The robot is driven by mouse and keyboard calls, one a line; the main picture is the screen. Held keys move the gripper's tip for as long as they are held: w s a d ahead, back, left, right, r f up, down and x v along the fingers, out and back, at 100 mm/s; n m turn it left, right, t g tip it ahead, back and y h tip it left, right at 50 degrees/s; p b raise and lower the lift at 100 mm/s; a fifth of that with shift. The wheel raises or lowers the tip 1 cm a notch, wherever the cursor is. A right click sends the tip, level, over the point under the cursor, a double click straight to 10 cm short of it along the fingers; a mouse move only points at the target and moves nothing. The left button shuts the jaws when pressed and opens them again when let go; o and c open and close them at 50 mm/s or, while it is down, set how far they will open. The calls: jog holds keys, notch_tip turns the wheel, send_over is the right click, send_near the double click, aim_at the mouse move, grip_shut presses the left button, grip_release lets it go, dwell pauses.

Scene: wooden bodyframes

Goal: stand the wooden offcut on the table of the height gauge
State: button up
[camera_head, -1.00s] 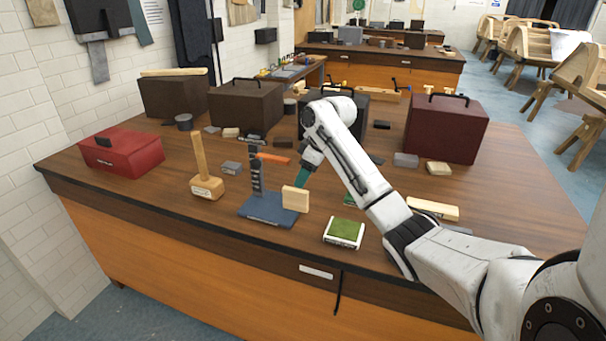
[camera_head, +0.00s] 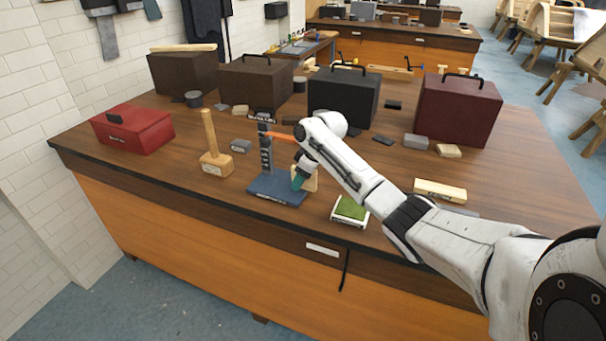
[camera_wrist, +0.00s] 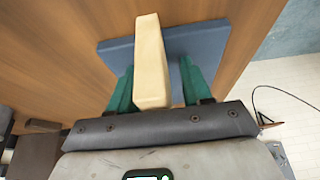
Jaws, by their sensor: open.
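The pale wooden offcut (camera_head: 311,181) stands upright at the right part of the blue table of the height gauge (camera_head: 272,192). The gauge's dark column (camera_head: 266,152) rises at the left of the table. My gripper (camera_head: 299,181) is down at the offcut and partly hides it. In the wrist view the offcut (camera_wrist: 151,62) lies between my two green fingers, over the blue table (camera_wrist: 205,42). My gripper (camera_wrist: 157,85) is open; a gap shows on the offcut's right side, while the left finger is very close to it. The offcut's lower edge is hard to see.
A wooden mallet (camera_head: 214,160) stands left of the gauge, and a green-topped block (camera_head: 350,210) lies to its right. A red box (camera_head: 132,130) is at far left. Dark cases (camera_head: 343,98) stand behind. The bench front edge is close to the gauge.

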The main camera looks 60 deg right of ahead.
jog(key=shift+c, duration=0.4)
grip_shut()
jog(key=shift+w+a, duration=0.1)
jog(key=shift+w, duration=0.75)
jog(key=shift+o, duration=0.8)
grip_release()
jog(key=shift+r, duration=0.1)
